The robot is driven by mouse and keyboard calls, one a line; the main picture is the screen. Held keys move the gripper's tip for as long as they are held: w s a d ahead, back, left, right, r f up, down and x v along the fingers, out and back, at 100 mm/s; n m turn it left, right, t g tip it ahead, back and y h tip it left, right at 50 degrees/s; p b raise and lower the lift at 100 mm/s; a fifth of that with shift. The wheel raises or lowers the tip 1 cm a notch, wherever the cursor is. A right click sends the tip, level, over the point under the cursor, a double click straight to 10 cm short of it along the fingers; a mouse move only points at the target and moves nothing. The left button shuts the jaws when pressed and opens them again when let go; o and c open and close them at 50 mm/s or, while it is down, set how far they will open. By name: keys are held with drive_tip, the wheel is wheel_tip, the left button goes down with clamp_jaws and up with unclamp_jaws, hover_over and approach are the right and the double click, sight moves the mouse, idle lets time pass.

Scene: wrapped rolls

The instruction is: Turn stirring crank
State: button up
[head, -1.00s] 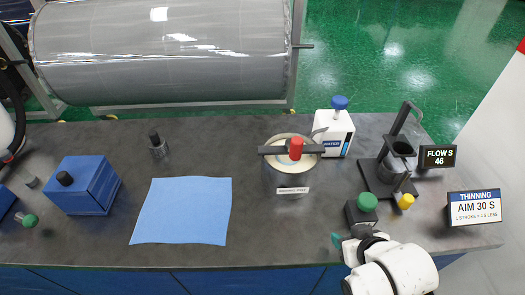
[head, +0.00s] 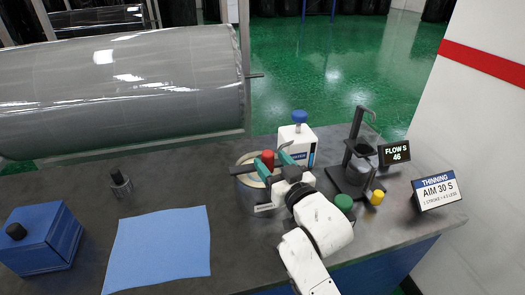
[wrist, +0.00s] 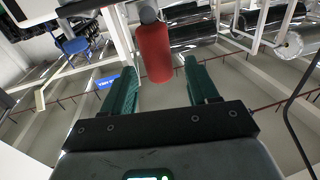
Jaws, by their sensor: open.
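The stirring crank has a red knob (head: 267,158) on a dark bar (head: 245,169) across the top of a metal pot (head: 247,190). My gripper (head: 270,156) is at the pot's top, with one teal finger on each side of the red knob. In the wrist view, my gripper (wrist: 160,75) is open, and the red knob (wrist: 153,52) stands between and a little beyond the fingertips, with gaps on both sides. My gripper and wrist hide much of the pot's right side and the bar's right part.
A white bottle with a blue cap (head: 298,138) stands close behind the gripper. A flow cup stand (head: 345,185), a green knob (head: 344,203), a yellow cap (head: 376,197) and two signs are to the right. A blue cloth (head: 160,248) lies left on the grey bench.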

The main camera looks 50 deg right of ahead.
sight(264, 153)
drive_tip(key=x, duration=0.5)
drive_tip(key=shift+c, duration=0.4)
clamp_jaws()
